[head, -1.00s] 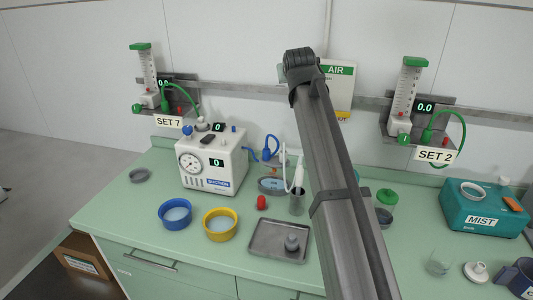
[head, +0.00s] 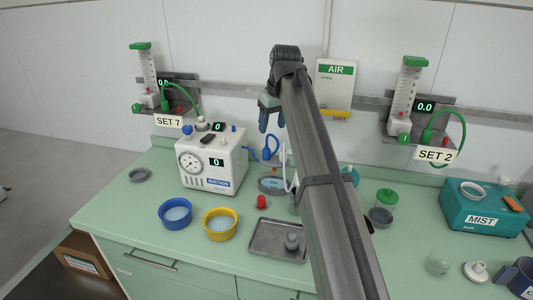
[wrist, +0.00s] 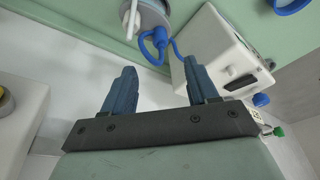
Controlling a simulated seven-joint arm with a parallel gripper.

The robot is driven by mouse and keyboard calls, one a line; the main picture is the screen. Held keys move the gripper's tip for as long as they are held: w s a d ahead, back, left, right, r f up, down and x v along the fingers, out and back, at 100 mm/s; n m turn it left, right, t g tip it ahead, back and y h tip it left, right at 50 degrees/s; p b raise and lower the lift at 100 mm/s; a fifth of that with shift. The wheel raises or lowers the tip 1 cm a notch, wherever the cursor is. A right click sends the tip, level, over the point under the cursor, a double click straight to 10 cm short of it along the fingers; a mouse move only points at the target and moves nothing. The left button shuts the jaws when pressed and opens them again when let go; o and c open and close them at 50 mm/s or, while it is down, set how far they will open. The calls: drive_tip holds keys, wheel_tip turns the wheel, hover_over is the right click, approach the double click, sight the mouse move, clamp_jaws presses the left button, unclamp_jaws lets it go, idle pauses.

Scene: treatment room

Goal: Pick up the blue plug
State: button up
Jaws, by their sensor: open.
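A blue fitting (head: 267,155), which looks like the blue plug, sits with a looped blue hose at the grey-lidded jar to the right of the white suction machine (head: 212,160). In the wrist view the blue fitting (wrist: 160,38) stands on the grey lid (wrist: 148,14), ahead of the fingertips. My gripper (head: 270,128) is open and empty, with its blue fingers pointing down above the jar area, near the wall. It also shows in the wrist view (wrist: 158,64), apart from the fitting. The machine body lies to the right there.
A blue bowl (head: 175,213), yellow bowl (head: 220,224), red cap (head: 261,202) and metal tray (head: 265,249) occupy the counter in front. A white hose hangs beside the jar, partly hidden by my arm. An AIR panel (head: 335,88) is behind my gripper.

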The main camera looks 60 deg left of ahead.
sight(266, 148)
drive_tip(key=x, duration=1.2)
drive_tip(key=shift+a+r, duration=0.1)
drive_tip(key=shift+a, duration=0.2)
clamp_jaws()
